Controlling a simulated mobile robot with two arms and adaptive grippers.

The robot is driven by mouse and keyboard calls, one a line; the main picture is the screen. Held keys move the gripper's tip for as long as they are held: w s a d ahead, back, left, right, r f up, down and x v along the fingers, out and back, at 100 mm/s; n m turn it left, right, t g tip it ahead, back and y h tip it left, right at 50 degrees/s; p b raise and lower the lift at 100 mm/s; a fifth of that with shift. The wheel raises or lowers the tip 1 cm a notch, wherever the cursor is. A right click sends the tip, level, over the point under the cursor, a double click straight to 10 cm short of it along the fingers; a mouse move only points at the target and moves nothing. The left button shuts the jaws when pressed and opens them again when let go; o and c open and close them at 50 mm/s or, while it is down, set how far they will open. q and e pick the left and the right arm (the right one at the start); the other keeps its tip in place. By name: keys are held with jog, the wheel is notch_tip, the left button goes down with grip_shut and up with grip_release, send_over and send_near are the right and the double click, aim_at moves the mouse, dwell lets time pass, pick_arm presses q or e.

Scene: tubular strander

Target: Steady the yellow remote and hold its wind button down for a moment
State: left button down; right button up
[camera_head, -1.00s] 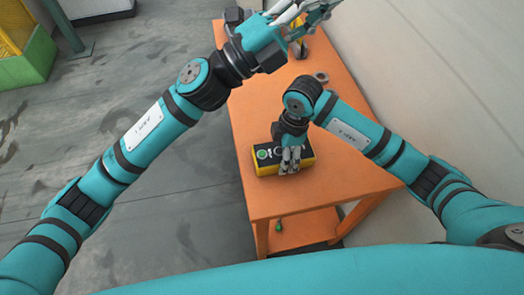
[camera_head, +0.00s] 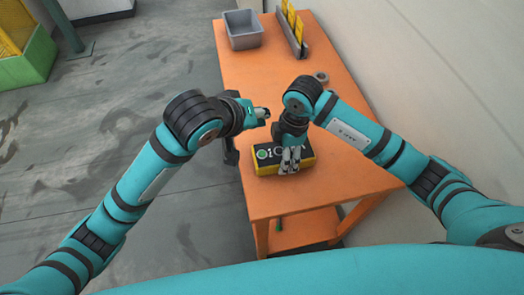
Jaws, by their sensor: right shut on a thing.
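The yellow remote (camera_head: 266,171) with a black top face lies on the orange table (camera_head: 270,205) near its front end. A round green button (camera_head: 262,154) shows at the left of its top face; I cannot read which button is the wind button. My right gripper (camera_head: 290,166) points down at the remote's middle and is shut on it, covering part of the top face. My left gripper (camera_head: 264,113) is above the table, behind and a little left of the remote, apart from it. Its fingers are too small and foreshortened to tell whether they are open.
A grey bin (camera_head: 242,31) stands at the table's far left. A rack with yellow cards (camera_head: 290,32) stands to its right. A grey ring (camera_head: 321,77) lies behind my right arm. A wall runs along the right. A small green item lies on the lower shelf (camera_head: 300,232).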

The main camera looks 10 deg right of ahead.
aim_at(262, 154)
pick_arm(q)
jog(key=shift+s+a+f, duration=0.1)
jog(key=shift+s+f, duration=0.05)
jog(key=shift+s, duration=0.05)
jog(key=shift+f, duration=4.45)
jog(key=shift+f, duration=0.15)
jog(key=shift+f, duration=0.25)
jog(key=shift+f, duration=0.4)
dwell(1.0)
jog(key=shift+r, duration=0.85)
